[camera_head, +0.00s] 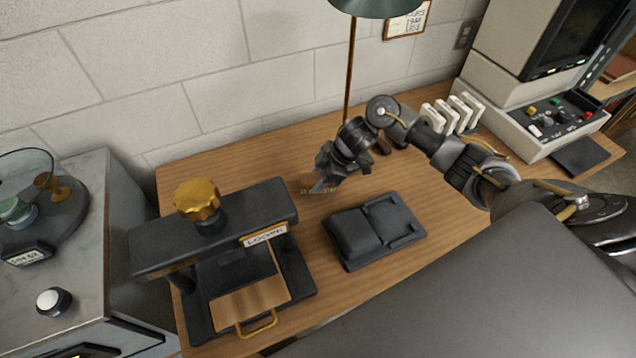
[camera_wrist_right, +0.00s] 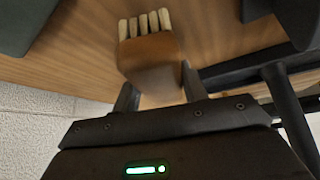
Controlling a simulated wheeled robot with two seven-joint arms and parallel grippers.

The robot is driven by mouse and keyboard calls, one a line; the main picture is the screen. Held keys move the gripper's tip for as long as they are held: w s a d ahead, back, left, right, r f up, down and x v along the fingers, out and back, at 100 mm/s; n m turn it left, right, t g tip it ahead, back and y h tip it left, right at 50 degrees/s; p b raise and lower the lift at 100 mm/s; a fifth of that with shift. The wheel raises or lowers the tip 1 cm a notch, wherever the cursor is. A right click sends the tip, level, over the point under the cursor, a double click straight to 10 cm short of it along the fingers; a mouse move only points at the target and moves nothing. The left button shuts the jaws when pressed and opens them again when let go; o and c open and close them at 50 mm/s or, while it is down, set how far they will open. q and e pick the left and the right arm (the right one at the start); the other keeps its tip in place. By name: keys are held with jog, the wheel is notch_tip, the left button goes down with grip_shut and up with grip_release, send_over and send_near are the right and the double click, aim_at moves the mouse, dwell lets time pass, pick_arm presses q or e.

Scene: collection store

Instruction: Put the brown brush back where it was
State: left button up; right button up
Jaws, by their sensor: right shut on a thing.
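The brown brush (camera_wrist_right: 148,66) shows in the right wrist view as a rounded brown block with several cream bristle tufts at its far end. My right gripper (camera_wrist_right: 158,92) is shut on it, one finger on each side. In the head view my right gripper (camera_head: 318,186) is over the wooden desk, behind the black tray-like holder (camera_head: 352,262). There only a small brown patch of the brush (camera_head: 306,182) shows at the fingertips. I cannot tell whether the brush touches the desk. My left gripper is not in view.
A black press with a gold knob (camera_head: 197,198) stands at the left of the desk (camera_head: 240,160). A lamp pole (camera_head: 350,75) rises behind the gripper. White upright pieces (camera_head: 455,114) and a beige console (camera_head: 545,125) are at the right. Bare desk lies between press and holder.

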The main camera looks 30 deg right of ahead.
notch_tip(320, 180, down, 2)
jog(key=shift+d+f, duration=0.1)
jog(key=shift+f, duration=0.05)
jog(key=shift+s+f, duration=0.1)
jog(key=shift+f, duration=0.05)
jog(key=o, duration=1.3)
jog(key=v, duration=1.2)
